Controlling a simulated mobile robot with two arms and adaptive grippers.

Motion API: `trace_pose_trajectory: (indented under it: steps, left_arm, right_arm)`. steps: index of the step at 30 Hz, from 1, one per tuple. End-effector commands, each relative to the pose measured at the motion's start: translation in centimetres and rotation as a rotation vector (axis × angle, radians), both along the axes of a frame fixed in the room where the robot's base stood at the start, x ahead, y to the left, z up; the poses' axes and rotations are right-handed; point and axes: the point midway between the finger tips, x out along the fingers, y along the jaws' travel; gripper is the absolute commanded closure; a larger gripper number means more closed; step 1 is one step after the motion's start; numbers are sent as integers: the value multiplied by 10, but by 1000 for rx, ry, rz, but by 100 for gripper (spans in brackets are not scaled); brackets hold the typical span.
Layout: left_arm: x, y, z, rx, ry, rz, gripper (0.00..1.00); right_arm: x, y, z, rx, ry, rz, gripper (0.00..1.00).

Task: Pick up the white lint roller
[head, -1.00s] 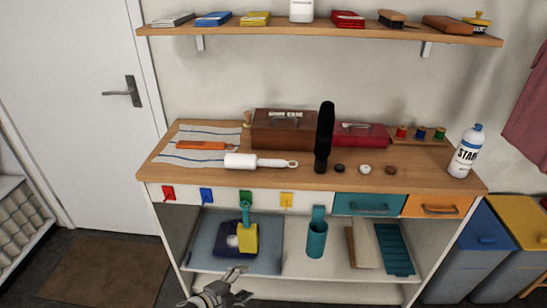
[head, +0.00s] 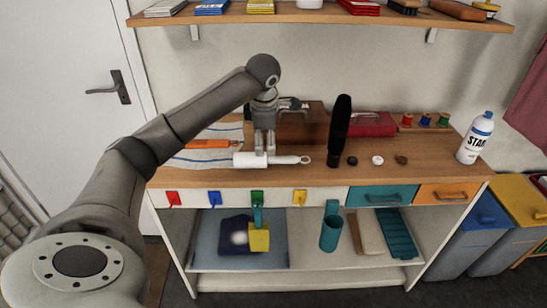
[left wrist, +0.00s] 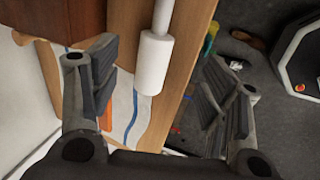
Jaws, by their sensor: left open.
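The white lint roller (head: 250,161) lies on its side on the wooden top, its handle and ring pointing right. My left gripper (head: 264,149) reaches over from the left, pointing down at the roller, its fingers close to the roll. In the left wrist view the white roll (left wrist: 153,66) shows between the two spread fingers of my left gripper (left wrist: 160,88), beyond them and not held. Its handle leads out at the top edge. I cannot tell the exact gap between fingertips and roller. My right gripper is not in view.
An orange-handled tool (head: 207,143) lies on a striped cloth (head: 190,160) left of the roller. A brown case (head: 305,128) stands behind, partly hidden by my arm. A tall black object (head: 339,130) stands to the right. A shelf (head: 330,16) hangs above.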

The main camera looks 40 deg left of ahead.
Motion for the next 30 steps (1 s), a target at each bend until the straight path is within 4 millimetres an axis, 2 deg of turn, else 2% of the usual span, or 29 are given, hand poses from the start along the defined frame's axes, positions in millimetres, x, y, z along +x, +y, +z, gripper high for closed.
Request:
trace_pose_trajectory:
  steps: [7, 14, 22, 25, 30]
  left_arm:
    - [8, 8, -36, 3, 5, 2, 31]
    - [13, 13, -53, 3, 4, 2, 31]
    - [22, 24, -89, 0, 4, 2, 31]
    - [24, 26, -97, 1, 3, 2, 31]
    - [25, 26, -99, 1, 1, 2, 31]
  right_arm:
    - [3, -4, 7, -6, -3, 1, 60]
    - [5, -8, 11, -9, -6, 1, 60]
    - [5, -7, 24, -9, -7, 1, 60]
    - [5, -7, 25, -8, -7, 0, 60]
    - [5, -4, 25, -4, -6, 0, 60]
